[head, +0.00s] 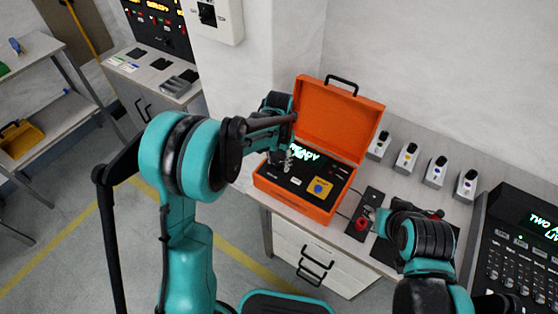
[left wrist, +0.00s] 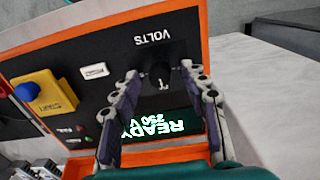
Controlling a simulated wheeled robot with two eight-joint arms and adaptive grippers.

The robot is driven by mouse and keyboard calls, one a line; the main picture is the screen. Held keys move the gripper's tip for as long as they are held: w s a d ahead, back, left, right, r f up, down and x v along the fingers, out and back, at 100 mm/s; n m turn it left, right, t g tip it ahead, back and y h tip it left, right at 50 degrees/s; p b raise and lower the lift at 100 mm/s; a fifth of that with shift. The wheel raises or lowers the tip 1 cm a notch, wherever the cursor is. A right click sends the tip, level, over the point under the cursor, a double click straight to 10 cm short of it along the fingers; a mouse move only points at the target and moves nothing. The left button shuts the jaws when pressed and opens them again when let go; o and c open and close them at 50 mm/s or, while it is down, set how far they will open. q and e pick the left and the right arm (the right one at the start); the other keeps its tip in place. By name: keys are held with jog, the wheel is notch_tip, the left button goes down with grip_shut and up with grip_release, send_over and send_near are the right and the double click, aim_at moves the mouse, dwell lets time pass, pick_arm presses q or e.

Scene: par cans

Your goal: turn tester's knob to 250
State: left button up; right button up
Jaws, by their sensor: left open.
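The tester (head: 296,203) is an open orange case with a black panel on the counter. Its black knob (left wrist: 160,77) lies below the VOLTS label in the left wrist view. My left gripper (head: 287,158) is over the panel's left part. In the left wrist view its two open fingers (left wrist: 159,70) stand on either side of the knob; I cannot tell if they touch it. The green display (left wrist: 165,125) appears upside down and reads READY, with what looks like 250 V. My right gripper (head: 381,219) is right of the case; its fingers are too small to judge.
A dark plate with a red part (head: 361,223) lies right of the case. Several small grey devices (head: 406,157) line the wall. A black console (head: 520,245) stands far right.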

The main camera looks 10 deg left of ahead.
aim_at(278, 164)
pick_arm(q)
notch_tip(278, 164, up, 12)
dwell(0.5)
dwell(0.3)
jog(key=s+a+n+t, duration=0.2)
jog(key=s+a+t, duration=0.1)
jog(key=s, duration=0.7)
jog(key=s+a+r+n+t, duration=0.1)
jog(key=s+a+t, duration=0.3)
jog(key=s, duration=0.7)
jog(key=shift+r+n, duration=0.25)
jog(key=shift+n, duration=0.45)
pick_arm(e)
jog(key=shift+o, duration=0.2)
